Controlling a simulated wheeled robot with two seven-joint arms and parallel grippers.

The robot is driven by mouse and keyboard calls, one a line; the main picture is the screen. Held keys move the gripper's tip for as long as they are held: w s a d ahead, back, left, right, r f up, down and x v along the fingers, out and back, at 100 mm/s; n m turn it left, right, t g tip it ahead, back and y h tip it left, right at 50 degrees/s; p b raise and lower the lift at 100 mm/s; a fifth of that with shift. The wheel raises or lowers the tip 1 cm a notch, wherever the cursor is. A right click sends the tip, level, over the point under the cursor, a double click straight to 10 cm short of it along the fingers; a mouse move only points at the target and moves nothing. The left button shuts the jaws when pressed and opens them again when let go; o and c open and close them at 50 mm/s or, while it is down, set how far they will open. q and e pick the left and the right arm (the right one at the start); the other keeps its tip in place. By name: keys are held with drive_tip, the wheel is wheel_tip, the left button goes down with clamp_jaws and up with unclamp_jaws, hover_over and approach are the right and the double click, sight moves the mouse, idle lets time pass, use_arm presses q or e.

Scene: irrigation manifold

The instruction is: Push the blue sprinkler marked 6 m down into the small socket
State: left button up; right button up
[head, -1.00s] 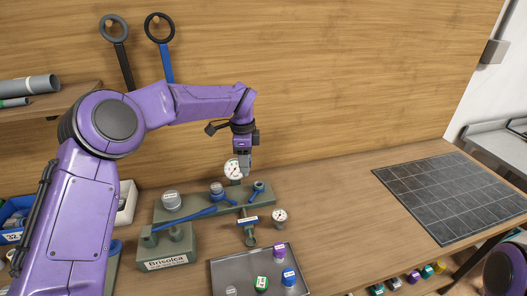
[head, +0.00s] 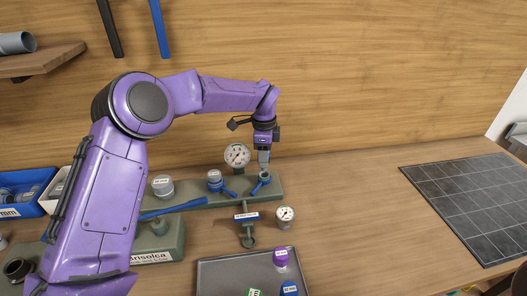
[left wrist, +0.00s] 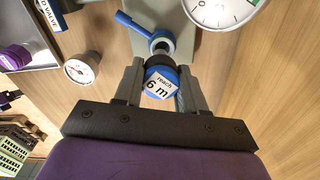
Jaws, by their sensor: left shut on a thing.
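The blue sprinkler (left wrist: 160,84), its label reading "reach 6 m", sits between the fingers of my left gripper (left wrist: 158,88) in the left wrist view. Its dark end points toward the small socket (left wrist: 161,43), a round fitting with a blue lever. In the head view my left gripper (head: 264,164) points down just above the small socket (head: 265,177) at the right end of the green manifold (head: 205,199). The fingers mostly hide the sprinkler there. I cannot tell whether its dark end touches the socket. My right gripper is out of view.
A large gauge (head: 237,155) stands close left of my left gripper. A small gauge (head: 285,215) stands in front. A grey tray (head: 225,272) holds several caps.

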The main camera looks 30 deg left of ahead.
use_arm(q)
drive_tip(key=shift+w+f, duration=0.5)
drive_tip(key=shift+w, duration=0.1)
drive_tip(key=shift+s+r, duration=0.35)
drive_tip(key=shift+s, duration=0.25)
drive_tip(key=shift+w+r, duration=0.1)
drive_tip(key=shift+w, duration=0.3)
drive_tip(key=shift+s+r+p, duration=0.1)
drive_tip(key=shift+r+p, duration=0.2)
drive_tip(key=shift+r, duration=0.25)
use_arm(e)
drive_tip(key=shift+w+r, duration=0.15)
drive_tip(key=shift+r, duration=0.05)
use_arm(q)
drive_tip(key=shift+d+f, duration=0.1)
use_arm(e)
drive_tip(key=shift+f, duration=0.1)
use_arm(q)
drive_tip(key=shift+s+f+b, duration=0.15)
drive_tip(key=shift+f+b, duration=0.75)
drive_tip(key=shift+b, duration=0.2)
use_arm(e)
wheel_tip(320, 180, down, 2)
